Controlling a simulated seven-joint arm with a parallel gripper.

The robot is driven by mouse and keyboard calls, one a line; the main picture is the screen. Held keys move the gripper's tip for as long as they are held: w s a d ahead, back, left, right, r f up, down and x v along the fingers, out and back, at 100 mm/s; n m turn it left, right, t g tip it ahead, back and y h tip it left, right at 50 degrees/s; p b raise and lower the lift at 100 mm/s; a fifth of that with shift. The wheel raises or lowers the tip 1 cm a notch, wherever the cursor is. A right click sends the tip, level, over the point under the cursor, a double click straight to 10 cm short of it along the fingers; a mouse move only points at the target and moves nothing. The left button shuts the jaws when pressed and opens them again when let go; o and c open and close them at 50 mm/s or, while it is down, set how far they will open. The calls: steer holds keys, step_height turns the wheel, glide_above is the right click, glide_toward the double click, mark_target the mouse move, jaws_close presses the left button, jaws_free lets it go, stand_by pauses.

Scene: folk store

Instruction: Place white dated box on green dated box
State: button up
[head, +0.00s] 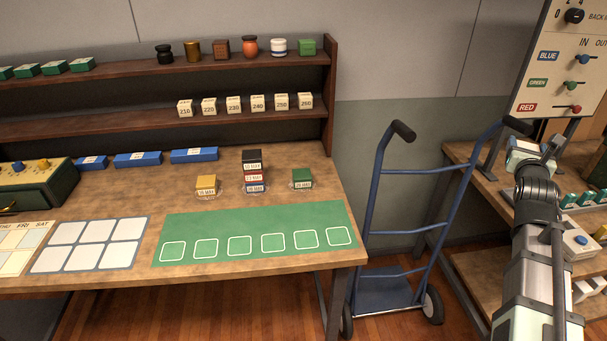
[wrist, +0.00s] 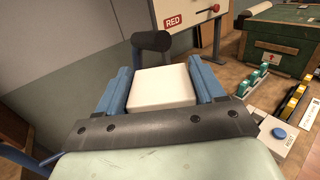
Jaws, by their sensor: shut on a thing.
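My gripper (head: 524,147) is at the right in the head view, in front of the control panel and away from the dated boxes. In the wrist view its two blue fingers are shut on a white box (wrist: 162,90). No date shows on the white face in view. The green dated box (head: 302,177) stands on the left workbench, behind the green mat and right of the stack. Its top is bare, and its front has a pale date label.
A black, red and blue dated stack (head: 252,171) and a yellow dated box (head: 206,184) stand left of the green box. The green mat (head: 255,220) is empty. A blue hand truck (head: 400,230) stands between the benches; its dark handle (wrist: 152,41) is close beyond my fingers.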

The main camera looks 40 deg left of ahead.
steer(key=s+d+f+m+h, duration=0.1)
steer(key=d+f, duration=0.2)
steer(key=d, duration=0.3)
steer(key=s+d+f+m+h, duration=0.1)
steer(key=d+f, duration=0.2)
steer(key=d, duration=0.3)
steer(key=n+g+y, duration=0.5)
steer(key=n+y, duration=0.4)
steer(key=y, duration=0.3)
glide_above(302, 173)
step_height(302, 173, down, 2)
steer(key=shift+s+f, duration=0.1)
steer(key=shift+f, duration=3.05)
steer(key=shift+f, duration=0.15)
steer(key=shift+f, duration=1.7)
